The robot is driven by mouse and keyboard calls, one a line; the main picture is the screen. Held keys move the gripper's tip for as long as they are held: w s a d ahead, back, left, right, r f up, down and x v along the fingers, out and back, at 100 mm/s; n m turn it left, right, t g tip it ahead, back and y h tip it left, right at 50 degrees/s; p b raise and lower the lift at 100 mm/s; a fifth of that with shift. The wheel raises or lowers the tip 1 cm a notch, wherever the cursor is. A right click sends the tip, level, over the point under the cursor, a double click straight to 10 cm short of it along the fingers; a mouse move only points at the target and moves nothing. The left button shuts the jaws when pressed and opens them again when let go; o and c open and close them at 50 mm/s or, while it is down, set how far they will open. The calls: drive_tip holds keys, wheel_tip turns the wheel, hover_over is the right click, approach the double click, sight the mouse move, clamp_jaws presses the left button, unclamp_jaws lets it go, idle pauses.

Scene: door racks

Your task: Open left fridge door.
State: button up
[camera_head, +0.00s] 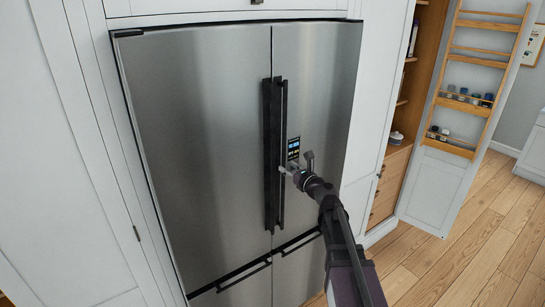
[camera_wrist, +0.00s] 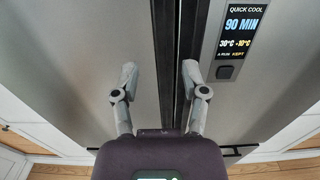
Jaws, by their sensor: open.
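The left fridge door (camera_head: 200,140) is a tall brushed-steel panel and looks shut, flush with the right door (camera_head: 335,90). Its dark vertical handle (camera_head: 267,150) runs beside the centre seam, close to the right door's handle (camera_head: 283,120). My gripper (camera_head: 296,163) is open and empty in front of the handles, below the middle of their height. In the wrist view, the open fingers (camera_wrist: 159,76) point at the doors, with a dark handle bar (camera_wrist: 163,50) between them. The right finger overlaps the other bar. I cannot tell whether either finger touches a handle.
A display panel (camera_head: 293,149) sits on the right door. Lower drawers with dark horizontal handles (camera_head: 243,276) lie below. White cabinetry (camera_head: 85,150) frames the fridge. At right, an open pantry door (camera_head: 440,180) carries wooden racks (camera_head: 467,98). Wood floor (camera_head: 490,240) is clear at lower right.

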sight(274, 156)
drive_tip(key=x, duration=1)
drive_tip(key=shift+s, duration=0.1)
clamp_jaws()
